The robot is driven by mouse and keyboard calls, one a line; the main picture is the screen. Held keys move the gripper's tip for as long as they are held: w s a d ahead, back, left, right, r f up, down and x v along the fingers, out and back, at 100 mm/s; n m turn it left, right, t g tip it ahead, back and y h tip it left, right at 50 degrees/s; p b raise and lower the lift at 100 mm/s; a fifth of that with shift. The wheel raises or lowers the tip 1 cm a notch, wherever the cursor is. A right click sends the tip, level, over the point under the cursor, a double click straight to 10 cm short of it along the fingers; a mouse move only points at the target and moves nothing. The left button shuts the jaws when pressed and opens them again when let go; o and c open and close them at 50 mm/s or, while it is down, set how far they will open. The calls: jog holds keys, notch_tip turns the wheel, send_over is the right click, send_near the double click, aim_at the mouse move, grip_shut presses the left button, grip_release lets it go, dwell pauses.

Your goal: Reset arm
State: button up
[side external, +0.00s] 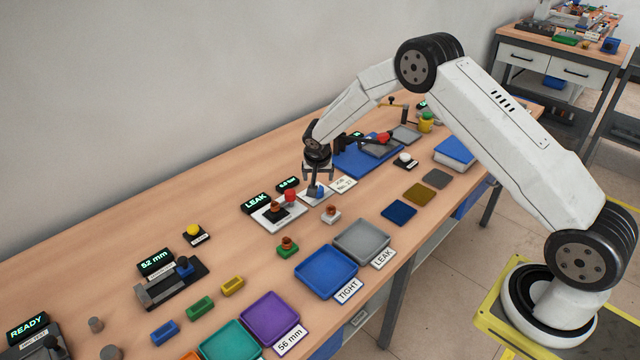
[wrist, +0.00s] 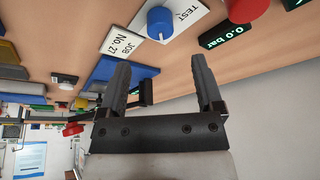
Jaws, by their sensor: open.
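My gripper (side external: 318,176) points down over the workbench, beside the pressure-test station. In the wrist view its two dark fingers (wrist: 159,65) are spread apart with nothing between them. A blue knob (side external: 318,191) on a white TEST plate is close to the fingertips in the side view; whether they touch is not clear there. In the wrist view the knob (wrist: 160,22) lies beyond the fingertips, clear of the fingers. A red button (side external: 290,196) stands just left of it. A small display in the wrist view reads 0.0 bar (wrist: 226,36).
A LEAK display (side external: 256,202) and a white fixture holding a brown part (side external: 276,208) are on the left. A job card (side external: 343,185) and a blue plate (side external: 352,165) are on the right. Trays labelled TIGHT (side external: 326,286) and LEAK (side external: 361,255) lie nearer the front edge.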

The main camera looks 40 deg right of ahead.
jog(key=shift+s+a+r, duration=0.1)
dwell(0.3)
jog(key=s+a+r+n+y, duration=0.1)
jog(key=s+a+r+n, duration=0.2)
jog(key=s, duration=0.7)
jog(key=s+a+r+n+y, duration=0.1)
jog(key=s+a+r+n, duration=0.2)
jog(key=s, duration=0.7)
jog(key=s+a+r+n+y, duration=0.1)
jog(key=s+a+r+n, duration=0.2)
jog(key=s+r, duration=0.3)
jog(key=s+a, duration=0.1)
jog(key=s, duration=0.2)
jog(key=shift+s+r, duration=0.3)
jog(key=shift+s, duration=0.1)
jog(key=shift+c, duration=0.2)
